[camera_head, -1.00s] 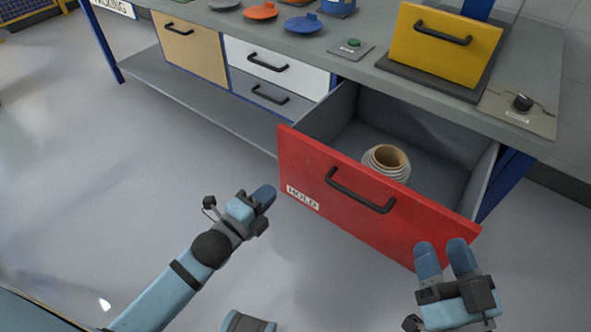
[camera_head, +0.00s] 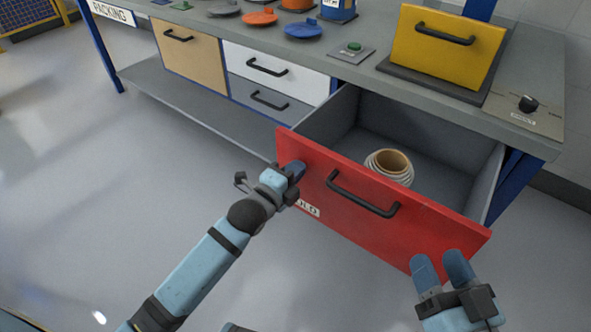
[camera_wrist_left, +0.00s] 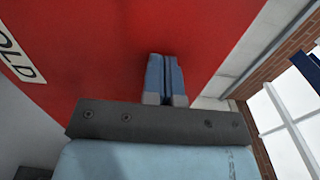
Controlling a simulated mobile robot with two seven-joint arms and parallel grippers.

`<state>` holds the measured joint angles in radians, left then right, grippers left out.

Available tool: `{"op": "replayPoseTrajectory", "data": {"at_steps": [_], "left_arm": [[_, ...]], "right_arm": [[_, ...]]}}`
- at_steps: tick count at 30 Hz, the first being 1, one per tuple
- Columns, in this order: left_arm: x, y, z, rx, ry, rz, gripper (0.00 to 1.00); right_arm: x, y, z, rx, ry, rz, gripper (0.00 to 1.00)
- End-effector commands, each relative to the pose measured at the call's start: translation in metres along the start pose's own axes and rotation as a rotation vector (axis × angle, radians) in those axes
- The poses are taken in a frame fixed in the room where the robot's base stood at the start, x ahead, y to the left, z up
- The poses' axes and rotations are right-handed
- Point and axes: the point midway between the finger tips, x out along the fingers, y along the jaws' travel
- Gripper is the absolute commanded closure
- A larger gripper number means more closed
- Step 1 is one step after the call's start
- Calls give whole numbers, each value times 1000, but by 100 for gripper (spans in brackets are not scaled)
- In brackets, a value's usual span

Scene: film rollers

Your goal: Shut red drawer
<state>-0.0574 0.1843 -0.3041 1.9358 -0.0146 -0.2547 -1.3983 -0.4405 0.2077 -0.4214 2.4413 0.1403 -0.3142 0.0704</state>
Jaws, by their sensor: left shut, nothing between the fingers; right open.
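The red drawer (camera_head: 335,215) is pulled well out of the bench, with a black bar handle (camera_head: 362,193) on its front and a film roll (camera_head: 388,166) standing inside. My left gripper (camera_head: 297,168) is shut and empty, at the left part of the red front, partly covering its HOLD label. In the left wrist view the shut fingers (camera_wrist_left: 165,80) point at the red front (camera_wrist_left: 120,50); I cannot tell whether they touch it. My right gripper (camera_head: 440,268) is open and empty, in front of the drawer's lower right corner.
The bench top (camera_head: 395,90) carries a yellow box (camera_head: 445,48) with a black handle, a green button (camera_head: 354,46), a black knob (camera_head: 528,103) and coloured discs. Tan (camera_head: 192,52) and white (camera_head: 300,80) drawer fronts are left of the red drawer. The floor in front is clear.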

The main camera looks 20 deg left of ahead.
Motion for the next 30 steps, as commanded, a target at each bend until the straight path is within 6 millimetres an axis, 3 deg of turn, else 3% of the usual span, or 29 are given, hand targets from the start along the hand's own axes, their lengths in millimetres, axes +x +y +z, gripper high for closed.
{"op": "replayPoseTrajectory", "data": {"at_steps": [5,11,19,30], "left_arm": [[4,0,0,1,0,0,100],[29,-3,0,1,0,-2,100],[96,-3,0,3,1,-3,100],[198,1,0,2,0,-2,100]], "right_arm": [[0,0,-2,-1,4,0,48],[1,-2,-12,-6,29,1,48],[-1,-4,-24,-3,76,6,48],[-1,-1,-4,0,33,5,48]]}}
